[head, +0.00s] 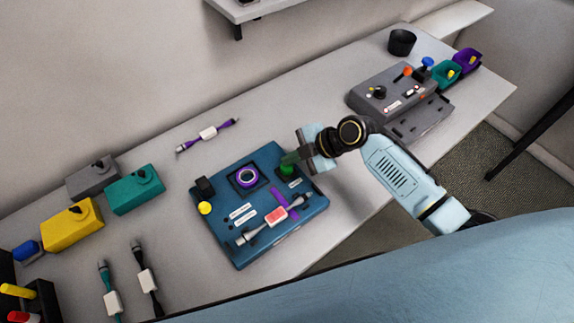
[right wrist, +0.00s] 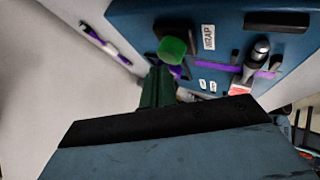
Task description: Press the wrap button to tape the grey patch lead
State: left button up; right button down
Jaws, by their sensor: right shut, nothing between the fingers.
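The blue wrapping station (head: 225,240) lies in the middle of the table in the head view. A patch lead with grey plugs and a red-and-white label (head: 275,215) lies across its front part, over a purple strip (head: 283,201). The green button (right wrist: 172,47) sits beside the "WRAP" label in the right wrist view. My right gripper (head: 289,160) is shut and empty, its green fingertips (right wrist: 160,75) pointing down at the button. Whether they touch it I cannot tell; the gripper partly hides the button in the head view. My left gripper is not in view.
The station also has a purple tape ring (head: 246,176) and a yellow knob (head: 205,208). A purple lead (head: 208,133) lies behind it. Yellow (head: 72,225), teal (head: 134,189) and grey boxes stand left. A grey fixture (head: 385,92) and black cup (head: 402,42) stand at back right.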

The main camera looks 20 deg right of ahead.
aim_at(291, 167)
jog(key=shift+f+b, duration=0.6)
dwell(0.7)
jog(key=shift+r, duration=0.1)
jog(key=shift+r+p, duration=0.75)
jog(key=shift+r, duration=0.25)
jog(key=shift+r, duration=0.1)
notch_tip(291, 167, up, 6)
jog(key=p, duration=0.4)
dwell(0.6)
